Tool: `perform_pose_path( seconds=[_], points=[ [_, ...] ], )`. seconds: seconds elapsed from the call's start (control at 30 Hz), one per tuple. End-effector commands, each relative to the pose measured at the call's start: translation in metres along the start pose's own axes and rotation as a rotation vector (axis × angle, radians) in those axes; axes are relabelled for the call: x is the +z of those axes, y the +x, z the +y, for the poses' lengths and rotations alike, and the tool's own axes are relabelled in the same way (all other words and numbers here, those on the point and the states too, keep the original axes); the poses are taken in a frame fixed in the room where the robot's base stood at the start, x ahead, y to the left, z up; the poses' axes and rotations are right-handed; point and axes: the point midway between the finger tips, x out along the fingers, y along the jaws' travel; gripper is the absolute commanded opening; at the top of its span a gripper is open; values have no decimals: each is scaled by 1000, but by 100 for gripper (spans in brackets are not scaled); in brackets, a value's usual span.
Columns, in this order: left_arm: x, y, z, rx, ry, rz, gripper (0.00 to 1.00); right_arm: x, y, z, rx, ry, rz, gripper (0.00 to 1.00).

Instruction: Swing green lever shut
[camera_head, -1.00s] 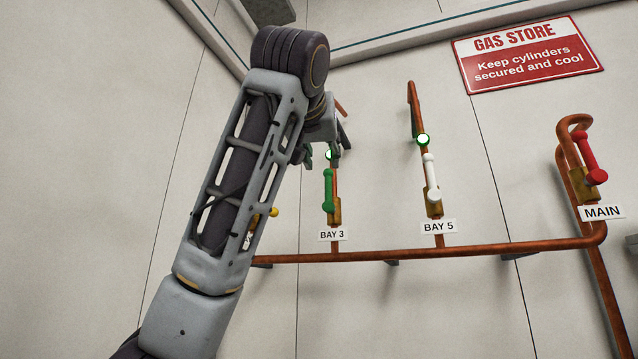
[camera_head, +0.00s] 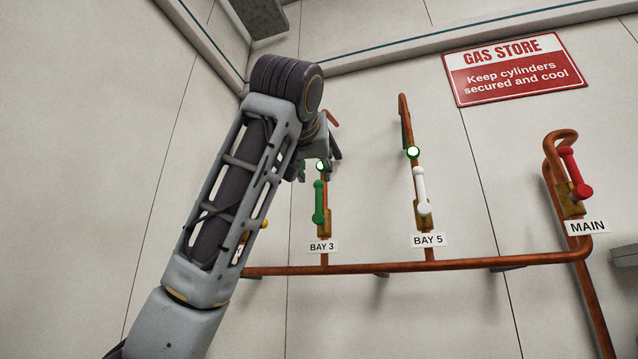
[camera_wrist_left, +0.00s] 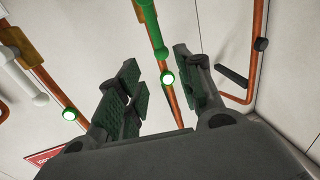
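The green lever (camera_head: 318,203) stands upright along the copper pipe above the BAY 3 label, on a brass valve body. A round white light with a green rim sits just above it. My left gripper (camera_head: 320,160) is near this light, just above the lever's upper end, and mostly hidden behind my own arm. In the left wrist view the fingers of my left gripper (camera_wrist_left: 162,92) are spread apart with nothing held. There the green lever (camera_wrist_left: 152,30) shows beyond the gap between them, apart from both. My right gripper is not in view.
To the right are the white BAY 5 lever (camera_head: 421,192) and the red MAIN lever (camera_head: 573,172). A horizontal copper pipe (camera_head: 470,263) runs below them. A yellow-tipped part shows behind my arm. A GAS STORE sign (camera_head: 515,70) hangs upper right.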

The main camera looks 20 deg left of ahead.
Motion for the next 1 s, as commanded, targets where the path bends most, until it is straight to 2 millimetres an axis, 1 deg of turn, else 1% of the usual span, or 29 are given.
perform_pose_path(
  seconds=[0.03,0.17,0.6,0.8,1.0],
  points=[
    [-1,8,-1,-2,0,-4,36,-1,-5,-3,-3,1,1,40],
    [-2,25,-1,-3,0,-3,36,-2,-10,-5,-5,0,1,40],
    [-2,78,-1,-3,0,-3,36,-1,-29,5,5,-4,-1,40],
    [-1,95,-1,-2,0,-2,36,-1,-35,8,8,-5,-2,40],
    [0,103,0,-1,0,-1,36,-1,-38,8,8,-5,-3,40]
  ],
)
